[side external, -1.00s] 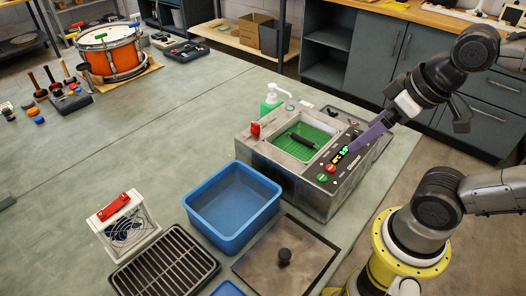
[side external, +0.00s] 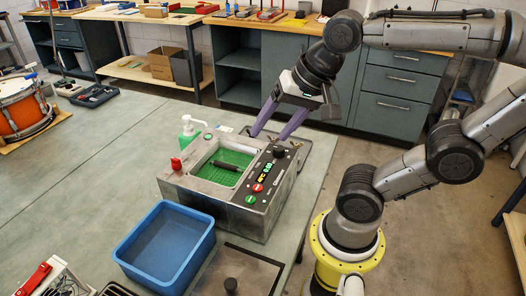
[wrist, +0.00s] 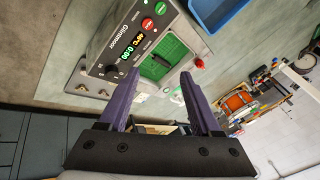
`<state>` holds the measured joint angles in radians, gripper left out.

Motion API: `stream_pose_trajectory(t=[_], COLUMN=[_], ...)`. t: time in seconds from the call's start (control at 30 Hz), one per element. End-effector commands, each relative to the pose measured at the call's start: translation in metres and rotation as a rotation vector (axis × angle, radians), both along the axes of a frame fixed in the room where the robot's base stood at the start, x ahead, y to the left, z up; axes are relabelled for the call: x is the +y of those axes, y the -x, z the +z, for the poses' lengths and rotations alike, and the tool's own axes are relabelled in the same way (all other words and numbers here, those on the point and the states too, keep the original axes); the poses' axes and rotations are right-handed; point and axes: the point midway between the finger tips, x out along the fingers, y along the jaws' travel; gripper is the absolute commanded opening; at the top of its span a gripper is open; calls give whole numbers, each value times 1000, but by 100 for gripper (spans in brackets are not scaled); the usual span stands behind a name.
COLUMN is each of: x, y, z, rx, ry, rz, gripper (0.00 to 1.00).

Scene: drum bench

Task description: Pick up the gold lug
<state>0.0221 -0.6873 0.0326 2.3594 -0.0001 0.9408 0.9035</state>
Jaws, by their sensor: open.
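A small gold-toned piece, which looks like the gold lug (side external: 296,143), sits on a grey tray (side external: 313,143) behind the right end of the machine in the side view; it is too small to make out its shape. In the wrist view, small metallic pieces (wrist: 83,91) lie on the tray at the left, and I cannot tell which is gold. My gripper (side external: 268,136) has two long purple fingers, spread apart and empty, at the machine's far edge. In the wrist view the fingers (wrist: 158,78) frame the machine's green basin.
The steel machine (side external: 235,213) has a green-lined basin holding a dark bar (side external: 225,165), and a red knob (side external: 176,163). A green pump bottle (side external: 188,132) stands behind it. A blue bin (side external: 165,247) is in front.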

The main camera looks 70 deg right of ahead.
Motion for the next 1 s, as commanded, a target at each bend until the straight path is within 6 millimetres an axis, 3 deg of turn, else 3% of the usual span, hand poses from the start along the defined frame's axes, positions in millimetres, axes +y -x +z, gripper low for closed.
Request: stream_pose_trajectory(t=[0.17,0.37,0.47,0.6,0.7,0.8,1.0], x=[-16,-52,-81,-139,-180,-211,-237], y=[-33,-77,-101,-131,-139,-137,-121], z=[12,12,3,-26,-53,-79,-110], rx=[38,83,105,138,169,212,272], ry=[-193,-392,-477,-563,-577,-562,-544], rz=[-445,-1004,-1310,-1749,-1953,-2043,-2134], gripper=[65,65,65,65,65,65,65])
